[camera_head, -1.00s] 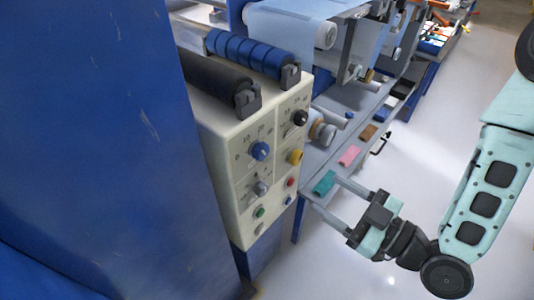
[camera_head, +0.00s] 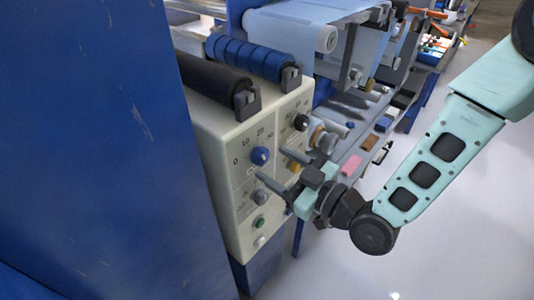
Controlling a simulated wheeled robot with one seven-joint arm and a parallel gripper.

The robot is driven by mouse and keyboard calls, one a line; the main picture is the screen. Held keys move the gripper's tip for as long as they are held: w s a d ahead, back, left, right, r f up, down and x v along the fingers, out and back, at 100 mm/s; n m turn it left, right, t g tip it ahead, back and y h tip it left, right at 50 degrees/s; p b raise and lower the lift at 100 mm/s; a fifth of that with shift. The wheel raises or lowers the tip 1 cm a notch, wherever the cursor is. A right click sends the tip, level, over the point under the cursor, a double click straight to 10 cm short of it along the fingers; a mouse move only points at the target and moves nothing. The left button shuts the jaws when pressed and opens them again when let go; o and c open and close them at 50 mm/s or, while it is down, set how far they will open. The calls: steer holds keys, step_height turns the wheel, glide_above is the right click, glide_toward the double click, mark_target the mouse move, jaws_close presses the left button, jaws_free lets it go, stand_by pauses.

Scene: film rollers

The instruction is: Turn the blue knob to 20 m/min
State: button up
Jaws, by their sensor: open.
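The blue knob (camera_head: 260,156) sits on the upper left of the cream control panel (camera_head: 232,205), with a printed scale around it showing 0, 10, 20 and 30. I cannot read its pointer position clearly. My gripper (camera_head: 272,169) is in front of the panel, just right of and below the blue knob. Its two fingers are spread apart and point left toward the panel. Nothing shows between them. I cannot tell whether a finger touches the panel. The gripper covers part of the yellow knob (camera_head: 294,166) and hides the red button area.
A black knob (camera_head: 301,122) is at upper right on the panel. A grey knob (camera_head: 261,198) and a green button (camera_head: 259,223) are below the blue knob. Black and blue rollers (camera_head: 252,59) lie on top. A blue wall (camera_head: 95,150) stands at left. Free floor is at right.

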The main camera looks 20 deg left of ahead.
mark_target(266, 159)
steer(key=shift+p+x, duration=0.35)
steer(key=shift+x, duration=1.35)
steer(key=c, duration=1)
steer(key=shift+f+m+b, duration=0.15)
steer(key=shift+m+b, duration=0.15)
steer(key=shift+b, duration=0.05)
steer(key=m+b, duration=0.3)
steer(key=shift+f+m, duration=0.1)
steer(key=shift+m, duration=0.2)
steer(key=m+b, duration=0.2)
steer(key=m, duration=0.3)
steer(key=shift+m, duration=0.3)
